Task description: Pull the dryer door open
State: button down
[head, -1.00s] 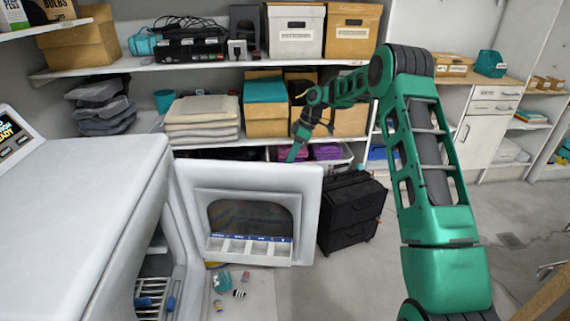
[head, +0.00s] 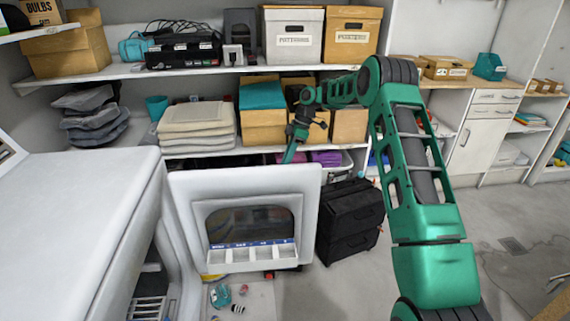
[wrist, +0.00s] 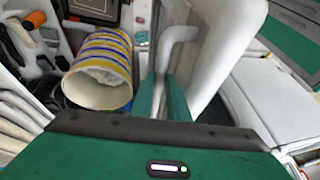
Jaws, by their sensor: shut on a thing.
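The dryer (head: 80,205) is the white machine at the left in the head view. Its door (head: 185,215) stands wide open, swung out to the right, with its inner face, dark window and white divided bin towards the head camera. My gripper (head: 290,154) reaches down behind the door's top edge; the door hides its fingertips there. In the wrist view my gripper (wrist: 166,98) is shut on the pale bent door handle (wrist: 181,36), beside the rounded white door (wrist: 222,50).
A black drawer unit (head: 350,218) stands just right of the door. Shelving with boxes and folded towels (head: 197,126) runs behind. Small items (head: 221,296) lie on the floor below the door. Open floor lies at the right. The wrist view shows a striped basket (wrist: 100,68).

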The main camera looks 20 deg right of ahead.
jog(key=c, duration=1.7)
grip_release()
jog(key=shift+a, duration=0.3)
jog(key=shift+d, duration=0.15)
jog(key=v, duration=1)
jog(key=shift+d+r, duration=0.2)
jog(key=shift+r, duration=0.05)
